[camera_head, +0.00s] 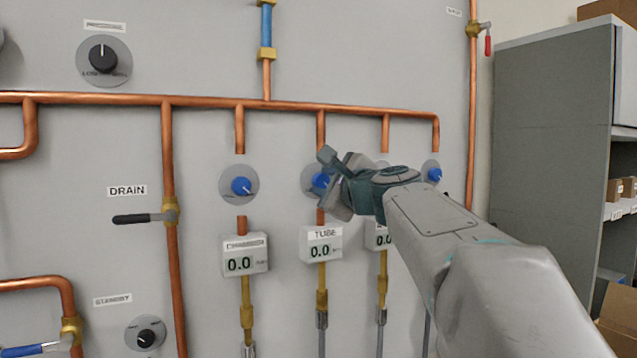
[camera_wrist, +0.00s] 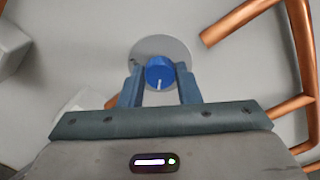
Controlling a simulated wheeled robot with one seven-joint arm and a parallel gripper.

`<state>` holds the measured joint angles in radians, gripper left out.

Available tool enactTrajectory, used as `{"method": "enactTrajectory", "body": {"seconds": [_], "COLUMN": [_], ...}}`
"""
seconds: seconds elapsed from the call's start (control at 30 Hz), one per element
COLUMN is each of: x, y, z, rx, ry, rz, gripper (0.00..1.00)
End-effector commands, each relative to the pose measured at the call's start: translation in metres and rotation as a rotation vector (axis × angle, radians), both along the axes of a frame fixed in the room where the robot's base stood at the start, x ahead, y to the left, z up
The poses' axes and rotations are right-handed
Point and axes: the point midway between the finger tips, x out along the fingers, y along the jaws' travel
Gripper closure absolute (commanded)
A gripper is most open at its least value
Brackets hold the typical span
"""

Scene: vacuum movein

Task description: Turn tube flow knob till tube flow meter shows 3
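The tube flow knob is a blue knob (camera_head: 320,180) on a round grey plate, above the meter labelled TUBE. The tube flow meter (camera_head: 321,244) is a white box reading 0.0. My gripper (camera_head: 328,177) is at this knob and partly hides it in the head view. In the wrist view the blue knob (camera_wrist: 159,72) with its white pointer mark lies between the two fingers of my gripper (camera_wrist: 159,84). The fingers stand apart, one on each side of the knob. A firm grip on it cannot be made out.
Another blue knob (camera_head: 241,186) is to the left, above a meter (camera_head: 245,255) reading 0.0. A further blue knob (camera_head: 434,174) is to the right. Copper pipes (camera_head: 220,103) run along the panel. A grey cabinet (camera_head: 550,140) stands at the right.

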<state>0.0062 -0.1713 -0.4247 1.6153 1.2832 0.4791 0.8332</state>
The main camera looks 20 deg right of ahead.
Motion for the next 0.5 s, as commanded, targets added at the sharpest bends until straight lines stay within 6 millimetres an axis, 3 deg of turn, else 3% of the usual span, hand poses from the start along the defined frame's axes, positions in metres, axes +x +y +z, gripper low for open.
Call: {"method": "enactTrajectory", "body": {"seconds": [0.5], "x": [0.0001], "y": [0.0003], "z": [-0.0033], "rx": [-0.084], "ry": [-0.003], "rz": [0.000], "gripper": [0.93]}}
